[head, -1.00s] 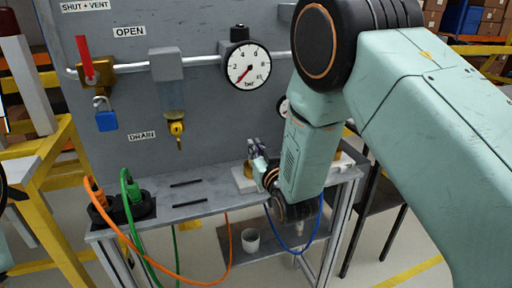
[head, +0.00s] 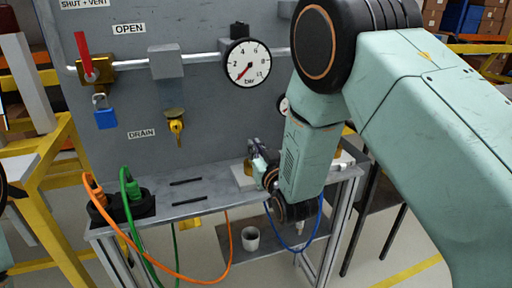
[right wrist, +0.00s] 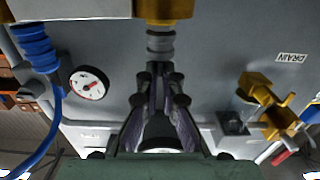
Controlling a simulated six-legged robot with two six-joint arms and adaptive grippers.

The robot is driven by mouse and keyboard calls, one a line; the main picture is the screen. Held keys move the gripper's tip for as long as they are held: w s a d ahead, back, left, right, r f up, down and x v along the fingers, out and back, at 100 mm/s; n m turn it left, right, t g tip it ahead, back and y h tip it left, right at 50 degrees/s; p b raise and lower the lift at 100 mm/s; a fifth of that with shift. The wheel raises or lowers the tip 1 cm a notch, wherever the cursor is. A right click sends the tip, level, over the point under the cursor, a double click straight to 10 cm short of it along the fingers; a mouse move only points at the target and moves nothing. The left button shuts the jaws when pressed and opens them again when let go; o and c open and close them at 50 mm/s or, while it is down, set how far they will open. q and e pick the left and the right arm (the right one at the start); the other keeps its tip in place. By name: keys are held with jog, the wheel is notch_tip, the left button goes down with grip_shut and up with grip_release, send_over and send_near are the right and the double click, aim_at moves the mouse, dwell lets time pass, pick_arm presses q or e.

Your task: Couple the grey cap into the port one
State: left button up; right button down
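The grey cap (right wrist: 160,45) is a ringed grey cylinder in the right wrist view, straight beyond my right gripper's fingertips. My right gripper (right wrist: 160,72) has its fingers drawn together on the cap's near end. A brass port (right wrist: 163,10) is directly past the cap, in line with it; the cap's far end meets its edge, and I cannot tell how deep it sits. In the head view my right gripper (head: 256,150) is beside the brass fitting on the pale block (head: 243,180), partly hidden by my arm. Which port is number one is not readable. My left gripper is not in view.
A blue connector with a hose (right wrist: 35,45) sits left of the cap in the wrist view. A gauge (head: 247,63), red-handled valve (head: 88,65) and blue padlock (head: 105,112) are on the panel. Orange and green plugs (head: 133,192) stand at the shelf's left. The shelf middle is mostly clear.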

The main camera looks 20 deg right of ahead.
jog(key=shift+f, duration=0.4)
dwell(0.8)
jog(key=c, duration=1.4)
grip_release()
jog(key=shift+c, duration=0.2)
jog(key=s, duration=1.2)
jog(key=s+d+f+g, duration=0.1)
jog(key=s+f+g, duration=0.35)
jog(key=f, duration=0.35)
jog(key=s+d+f+g, duration=0.1)
jog(key=s+f+g, duration=0.35)
jog(key=f, duration=0.45)
jog(key=s+f+g, duration=0.4)
jog(key=s+f, duration=0.2)
jog(key=s, duration=0.6)
jog(key=s+d+f+g, duration=0.1)
jog(key=s+f+g, duration=0.4)
jog(key=s, duration=0.7)
jog(key=shift+s+d+f+m+h, duration=0.3)
jog(key=shift+s+f+m, duration=0.1)
jog(key=shift+f, duration=0.1)
